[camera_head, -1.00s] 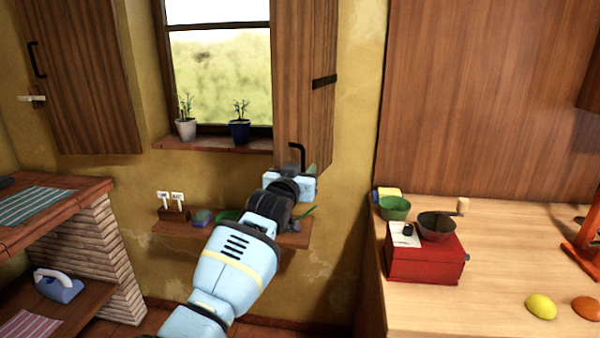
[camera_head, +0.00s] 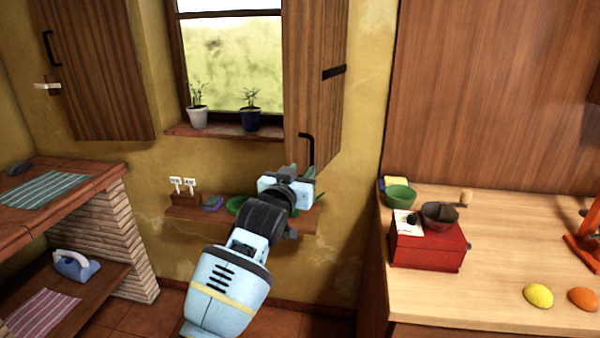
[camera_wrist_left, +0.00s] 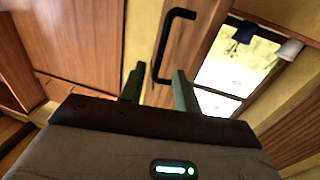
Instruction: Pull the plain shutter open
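Two wooden shutters flank the window. The right shutter (camera_head: 308,80) stands swung out from the window, with a dark strap across it and a black bar handle (camera_head: 308,137) near its lower edge. The handle also shows in the left wrist view (camera_wrist_left: 165,45). The left shutter (camera_head: 100,75) has its own black handle and a small white piece beside its outer edge. My left gripper (camera_head: 302,172) is just below the right shutter's handle. In the left wrist view its fingers (camera_wrist_left: 158,85) are apart, with the handle's lower end between or just beyond the tips; contact cannot be told.
Potted plants stand on the sill (camera_head: 225,131). A small wall shelf (camera_head: 215,215) with little items lies under the gripper. A wooden counter (camera_head: 490,295) with a red box grinder (camera_head: 428,248) is at right. A brick-sided counter (camera_head: 95,190) is at left.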

